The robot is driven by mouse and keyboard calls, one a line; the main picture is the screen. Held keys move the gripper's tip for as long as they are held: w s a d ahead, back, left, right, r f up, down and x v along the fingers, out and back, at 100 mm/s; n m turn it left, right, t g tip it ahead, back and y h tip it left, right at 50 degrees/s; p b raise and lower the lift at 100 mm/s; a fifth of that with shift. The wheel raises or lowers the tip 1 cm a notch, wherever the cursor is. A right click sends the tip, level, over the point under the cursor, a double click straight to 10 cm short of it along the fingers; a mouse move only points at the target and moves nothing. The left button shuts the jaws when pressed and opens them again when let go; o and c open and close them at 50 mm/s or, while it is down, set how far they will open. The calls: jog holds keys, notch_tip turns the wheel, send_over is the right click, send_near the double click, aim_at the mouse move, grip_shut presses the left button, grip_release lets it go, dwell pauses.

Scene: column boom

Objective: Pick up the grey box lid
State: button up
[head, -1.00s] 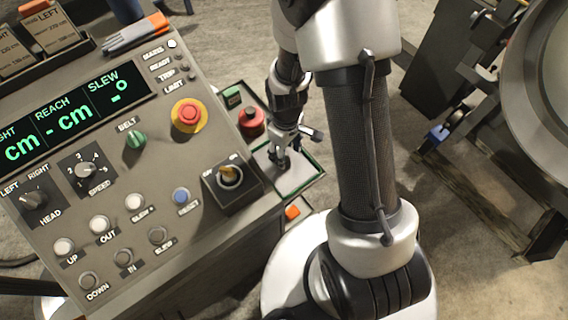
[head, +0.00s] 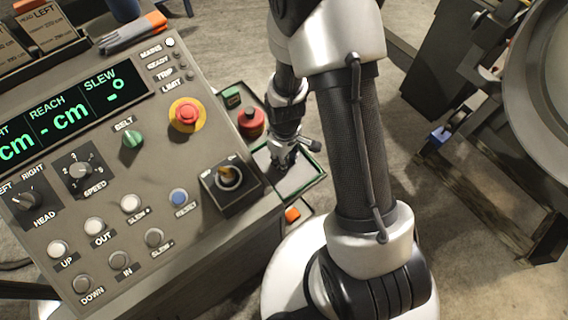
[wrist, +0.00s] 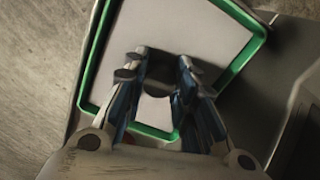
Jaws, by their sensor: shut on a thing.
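The grey box lid (wrist: 190,35) is a pale flat panel inside a green border in the wrist view. It also shows in the head view (head: 297,183), beside the console's right side. My gripper (wrist: 160,68) is over the lid, with its fingers closed on a dark grip (wrist: 160,86) on the lid's middle. In the head view my gripper (head: 284,161) points down onto the lid and hides part of it. I cannot tell whether the lid is raised off its box.
The sloped control console (head: 110,225) stands close on the left. A red button (head: 251,122) and an orange block (head: 292,215) are near the lid. A large round metal machine (head: 540,120) stands at the right. Bare floor (head: 450,245) lies between.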

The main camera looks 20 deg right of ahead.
grip_shut()
